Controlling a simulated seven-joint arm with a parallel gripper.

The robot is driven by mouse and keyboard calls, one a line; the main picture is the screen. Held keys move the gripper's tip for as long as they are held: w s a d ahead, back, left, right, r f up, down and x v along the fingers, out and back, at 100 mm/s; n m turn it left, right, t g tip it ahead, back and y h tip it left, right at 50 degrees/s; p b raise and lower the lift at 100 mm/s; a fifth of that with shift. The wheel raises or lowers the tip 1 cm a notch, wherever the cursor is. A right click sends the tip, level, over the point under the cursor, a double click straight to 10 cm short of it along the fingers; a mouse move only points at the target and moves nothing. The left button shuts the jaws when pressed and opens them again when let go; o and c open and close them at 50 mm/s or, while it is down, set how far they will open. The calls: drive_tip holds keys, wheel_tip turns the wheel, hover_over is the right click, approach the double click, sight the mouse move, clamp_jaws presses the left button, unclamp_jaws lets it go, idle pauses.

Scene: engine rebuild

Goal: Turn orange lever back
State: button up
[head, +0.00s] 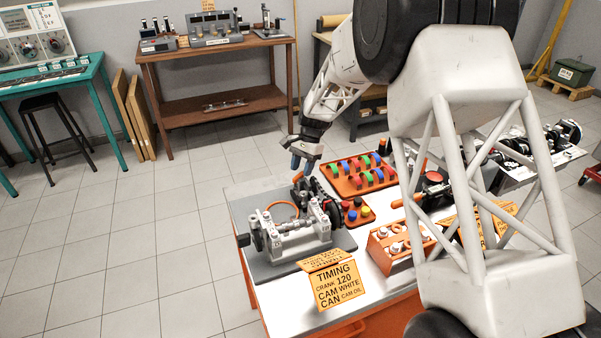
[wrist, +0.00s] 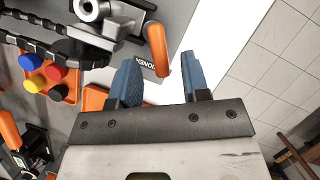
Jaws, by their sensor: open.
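The orange lever (wrist: 157,48) shows in the wrist view as a short rounded orange handle at the edge of the grey engine plate (wrist: 180,12). Its near end reaches into the gap between the blue fingers of my gripper (wrist: 160,62), closer to the left finger. The fingers are apart and not shut on it; I cannot tell whether one touches it. In the head view my gripper (head: 300,159) points down at the back of the engine stand (head: 292,228), and the lever is hard to make out there.
Red, yellow and blue caps (wrist: 44,79) sit left in the wrist view, near a dark toothed shaft. In the head view a tray of coloured pieces (head: 355,176), a timing sign (head: 336,286) and an orange box (head: 395,248) share the table.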

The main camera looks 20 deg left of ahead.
drive_tip(key=shift+x, duration=0.95)
drive_tip(key=shift+c, duration=0.3)
clamp_jaws()
